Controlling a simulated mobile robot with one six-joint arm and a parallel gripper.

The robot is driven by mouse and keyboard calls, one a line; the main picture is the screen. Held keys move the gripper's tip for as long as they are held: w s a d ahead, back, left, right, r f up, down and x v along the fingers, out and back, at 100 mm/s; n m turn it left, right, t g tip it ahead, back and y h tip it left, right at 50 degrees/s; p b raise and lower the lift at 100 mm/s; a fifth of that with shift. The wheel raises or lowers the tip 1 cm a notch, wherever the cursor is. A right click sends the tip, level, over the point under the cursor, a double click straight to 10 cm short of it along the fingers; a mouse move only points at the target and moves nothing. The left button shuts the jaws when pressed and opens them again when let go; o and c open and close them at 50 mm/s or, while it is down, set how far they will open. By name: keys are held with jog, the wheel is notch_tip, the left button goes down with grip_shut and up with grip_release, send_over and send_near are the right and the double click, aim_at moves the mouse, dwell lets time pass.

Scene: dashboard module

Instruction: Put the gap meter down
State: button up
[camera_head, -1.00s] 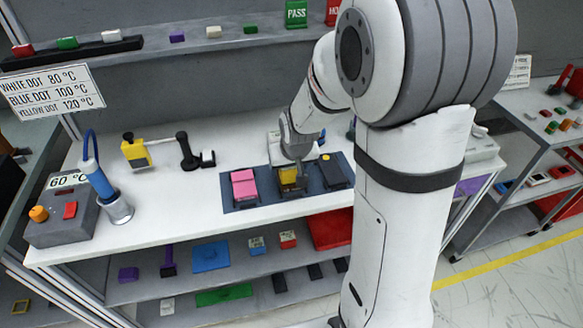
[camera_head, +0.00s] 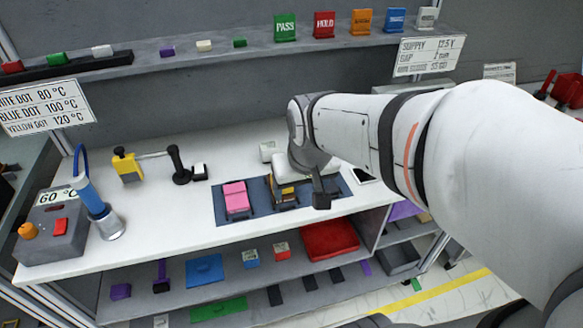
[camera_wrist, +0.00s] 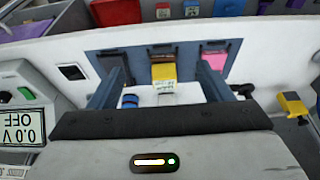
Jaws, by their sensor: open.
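My gripper (camera_wrist: 160,88) is open above the bench, its two dark fingers apart with nothing visibly clasped between them. It hangs over the back of the blue tray (camera_head: 222,215). A yellow tool with a black knob (camera_head: 127,166) stands on the bench farther left.
A grey heater box (camera_head: 62,232) and a blue-handled tool (camera_head: 93,200) stand at the left. A black stand (camera_head: 178,165) is behind the tray. A power supply (camera_wrist: 20,125) shows in the wrist view. Bare bench (camera_head: 150,215) lies left of the tray.

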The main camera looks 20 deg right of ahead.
jog(key=s, duration=0.6)
jog(key=shift+s+d+f+g, duration=0.15)
jog(key=shift+s+g, duration=0.1)
jog(key=shift+g, duration=0.15)
